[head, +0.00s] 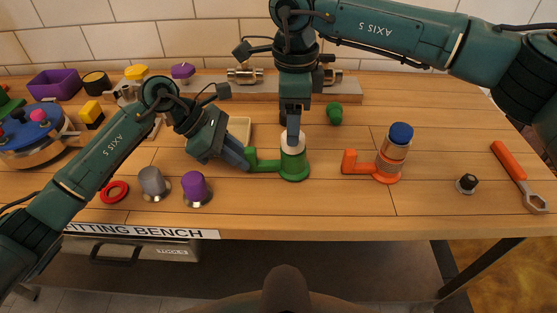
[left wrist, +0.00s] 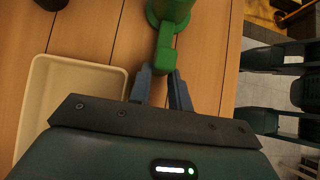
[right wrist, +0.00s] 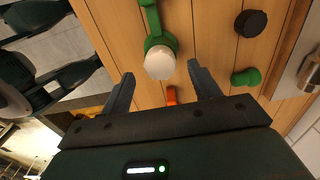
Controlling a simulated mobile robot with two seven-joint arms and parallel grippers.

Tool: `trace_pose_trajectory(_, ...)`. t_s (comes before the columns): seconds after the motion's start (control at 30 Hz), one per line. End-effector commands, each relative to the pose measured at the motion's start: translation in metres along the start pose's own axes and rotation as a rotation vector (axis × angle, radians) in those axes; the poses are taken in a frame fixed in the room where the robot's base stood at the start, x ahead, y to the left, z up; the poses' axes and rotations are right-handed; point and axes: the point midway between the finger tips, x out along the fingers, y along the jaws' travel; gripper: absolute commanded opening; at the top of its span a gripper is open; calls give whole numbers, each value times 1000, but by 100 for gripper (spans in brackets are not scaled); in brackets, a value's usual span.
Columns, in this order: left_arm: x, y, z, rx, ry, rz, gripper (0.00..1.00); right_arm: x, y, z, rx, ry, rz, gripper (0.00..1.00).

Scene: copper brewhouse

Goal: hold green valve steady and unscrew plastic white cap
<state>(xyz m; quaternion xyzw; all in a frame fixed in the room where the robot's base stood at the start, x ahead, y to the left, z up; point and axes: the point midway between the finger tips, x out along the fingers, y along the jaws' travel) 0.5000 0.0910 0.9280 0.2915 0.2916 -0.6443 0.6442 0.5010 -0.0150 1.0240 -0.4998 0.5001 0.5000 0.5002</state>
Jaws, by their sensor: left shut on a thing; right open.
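The green valve (head: 294,171) stands upright on the bench with its side handle (head: 264,165) pointing left. A white cap (head: 293,145) sits on its top; the cap also shows in the right wrist view (right wrist: 160,62). My left gripper (head: 246,159) is shut on the end of the green handle, seen in the left wrist view (left wrist: 165,58). My right gripper (right wrist: 160,70) points down over the valve, open, with the white cap between its fingertips in the picture. I cannot tell whether the fingers reach down around the cap. In the head view, that gripper partly hides the cap.
An orange valve with a blue cap (head: 400,134) stands to the right. A cream tray (head: 239,130) lies behind my left gripper. A loose green piece (head: 335,113) lies behind the valve. Purple (head: 196,188) and grey (head: 153,182) pieces stand front left; an orange wrench (head: 510,161) lies far right.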

Motion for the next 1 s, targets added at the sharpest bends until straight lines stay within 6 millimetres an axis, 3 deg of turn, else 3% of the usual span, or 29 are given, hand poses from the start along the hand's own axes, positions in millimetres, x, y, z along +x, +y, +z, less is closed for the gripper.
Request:
trace_pose_trajectory(0.63, -1, 0, 1, 1, -2, 1, 0, 32, 0, -2, -1, 1, 0, 62)
trace_pose_trajectory(1.0, -1, 0, 1, 1, -2, 1, 0, 34, 0, -2, 23, 0, -2, 62)
